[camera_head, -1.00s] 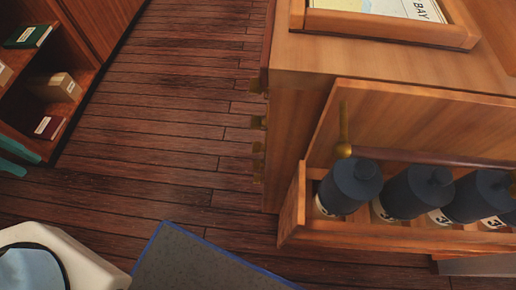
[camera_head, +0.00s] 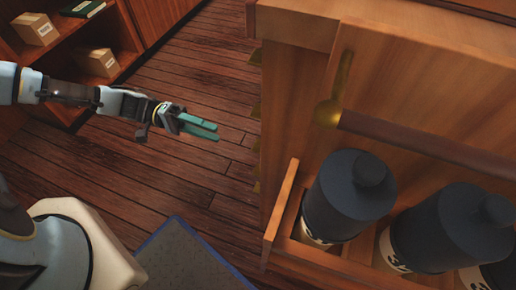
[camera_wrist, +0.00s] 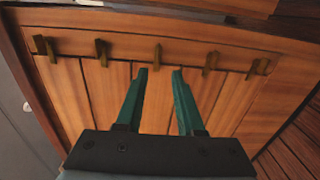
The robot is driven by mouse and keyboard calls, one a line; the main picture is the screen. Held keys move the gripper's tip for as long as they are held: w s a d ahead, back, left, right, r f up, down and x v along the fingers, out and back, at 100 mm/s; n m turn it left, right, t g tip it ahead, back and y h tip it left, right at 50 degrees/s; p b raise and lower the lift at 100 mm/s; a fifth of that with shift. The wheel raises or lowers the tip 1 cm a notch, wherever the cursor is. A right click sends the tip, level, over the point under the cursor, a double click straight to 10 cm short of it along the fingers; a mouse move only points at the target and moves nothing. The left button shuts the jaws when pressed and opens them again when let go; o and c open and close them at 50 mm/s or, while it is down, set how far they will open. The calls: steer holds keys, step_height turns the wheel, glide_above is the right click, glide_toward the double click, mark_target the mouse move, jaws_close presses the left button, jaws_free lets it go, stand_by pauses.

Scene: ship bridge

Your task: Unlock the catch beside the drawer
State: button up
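My gripper (camera_head: 217,131) hangs over the floor to the left of the wooden cabinet (camera_head: 290,80), apart from it. In the wrist view its two teal fingers (camera_wrist: 160,72) are apart with nothing between them. They point at the cabinet's side panel (camera_wrist: 75,85), which carries a row of several brass hooks (camera_wrist: 157,54). The hooks show edge-on in the head view (camera_head: 256,108). A brass fitting with a round knob (camera_head: 328,112) is on the cabinet's front, at the end of a dark rail. I cannot tell which part is the catch; no drawer is clearly identifiable.
A wooden rack (camera_head: 283,212) on the cabinet front holds several dark canisters (camera_head: 350,195). A shelf with boxes (camera_head: 97,62) stands at the upper left. A grey mat with a blue edge (camera_head: 185,262) lies on the floor. The floor between shelf and cabinet is clear.

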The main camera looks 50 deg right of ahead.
steer(key=p+x, duration=0.1)
steer(key=x, duration=1)
steer(key=shift+d, duration=0.3)
steer(key=shift+s, duration=0.15)
jaws_close()
